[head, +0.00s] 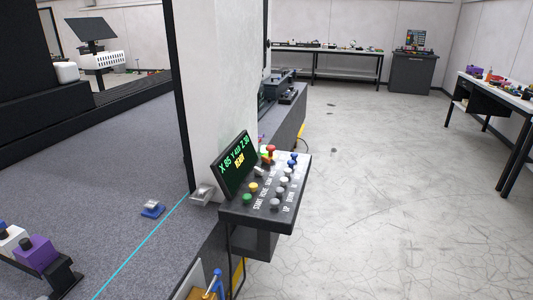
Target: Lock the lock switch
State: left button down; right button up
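A black control panel (262,200) stands at the edge of the granite bed, beside a white column. It carries several knobs and levers: a red knob (271,149), a blue-topped lever (293,159), grey knobs (275,203), a yellow button (253,188) and a green button (247,197). I read START, UP and DOWN among its labels. Which control is the lock switch, and how it is set, I cannot tell. A tilted screen (234,164) on the panel shows green coordinates and yellow text like READY. Neither of my grippers is in view.
The granite bed (100,205) fills the left, with a blue-and-grey piece (152,208) and a purple block (36,252) on it. The white column (215,90) rises behind the panel. Open floor (390,200) lies right. Workbenches (330,50) line the back.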

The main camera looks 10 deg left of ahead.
aim_at(265, 161)
jog(key=i+u, duration=0.1)
jog(key=i, duration=0.4)
jog(key=i+l+u, duration=0.1)
jog(key=i, duration=0.4)
jog(key=i+l+u, duration=0.1)
jog(key=i, duration=0.4)
jog(key=l, duration=0.1)
